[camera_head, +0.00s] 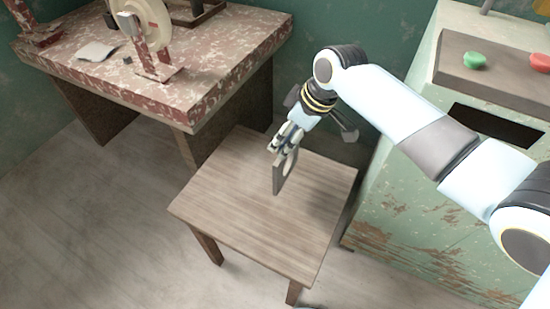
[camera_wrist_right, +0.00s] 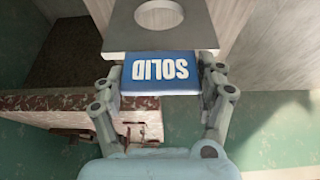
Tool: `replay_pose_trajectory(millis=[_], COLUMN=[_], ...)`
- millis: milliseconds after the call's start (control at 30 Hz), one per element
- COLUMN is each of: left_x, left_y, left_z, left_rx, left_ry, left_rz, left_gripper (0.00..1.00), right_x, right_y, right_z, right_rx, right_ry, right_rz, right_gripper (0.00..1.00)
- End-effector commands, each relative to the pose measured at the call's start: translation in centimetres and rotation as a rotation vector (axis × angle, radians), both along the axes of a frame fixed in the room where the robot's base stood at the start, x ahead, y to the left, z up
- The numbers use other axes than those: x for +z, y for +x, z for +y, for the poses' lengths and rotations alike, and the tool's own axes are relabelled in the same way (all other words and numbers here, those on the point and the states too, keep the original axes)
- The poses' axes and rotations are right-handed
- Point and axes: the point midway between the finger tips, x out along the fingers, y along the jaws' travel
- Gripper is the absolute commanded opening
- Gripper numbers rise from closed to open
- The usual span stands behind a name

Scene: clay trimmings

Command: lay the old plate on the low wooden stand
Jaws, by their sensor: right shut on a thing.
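The low wooden stand (camera_head: 225,190) is a square table with a bare brown plank top, in the middle of the head view. My right gripper (camera_head: 284,147) is over its back part, pointing down. It is shut on the old plate (camera_head: 277,181), a dark grey plate held on edge, roughly upright. I cannot tell whether its lower edge touches the stand top. In the right wrist view the plate (camera_wrist_right: 125,28) shows a round hole, and a blue part with the word SOLID sits between the fingers (camera_wrist_right: 162,74). My left gripper is not in view.
A red, worn table (camera_head: 210,80) at the upper left bears a wheel-like device (camera_head: 155,25) and a pale sheet (camera_head: 96,51). A worn green cabinet (camera_head: 385,215) at right has a dark slot and a board (camera_head: 500,72) with green and red pieces. Floor at lower left is clear.

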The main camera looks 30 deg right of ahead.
Motion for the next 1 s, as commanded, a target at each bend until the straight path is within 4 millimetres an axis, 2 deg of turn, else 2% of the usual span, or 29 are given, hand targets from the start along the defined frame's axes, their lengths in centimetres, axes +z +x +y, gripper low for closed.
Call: replay_pose_trajectory(millis=[33,100,233,533,933,967,1000], left_x=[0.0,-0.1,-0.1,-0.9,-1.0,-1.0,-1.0], left_y=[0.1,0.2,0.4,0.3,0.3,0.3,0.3], left_z=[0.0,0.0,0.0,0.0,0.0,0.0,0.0], left_rx=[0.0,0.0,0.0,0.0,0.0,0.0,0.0], left_ry=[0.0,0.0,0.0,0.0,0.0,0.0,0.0], left_rz=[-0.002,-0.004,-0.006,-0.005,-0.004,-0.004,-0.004], left_gripper=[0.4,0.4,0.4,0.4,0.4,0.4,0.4], right_x=[-0.5,-1.2,-1.8,-5.5,-6.1,-6.1,-6.1], right_y=[0.2,0.2,0.3,0.3,0.3,0.2,0.2], right_z=[1.1,2.1,3.1,3.2,3.2,3.1,3.1], right_rx=[0.001,0.001,0.001,0.001,0.001,0.001,0.001], right_ry=[0.004,0.003,-0.001,-0.002,-0.002,-0.002,-0.002], right_rz=[-0.002,-0.001,-0.002,-0.001,-0.001,0.001,0.001], right_gripper=[0.14,0.14,0.14,0.14,0.14,0.75,0.8])
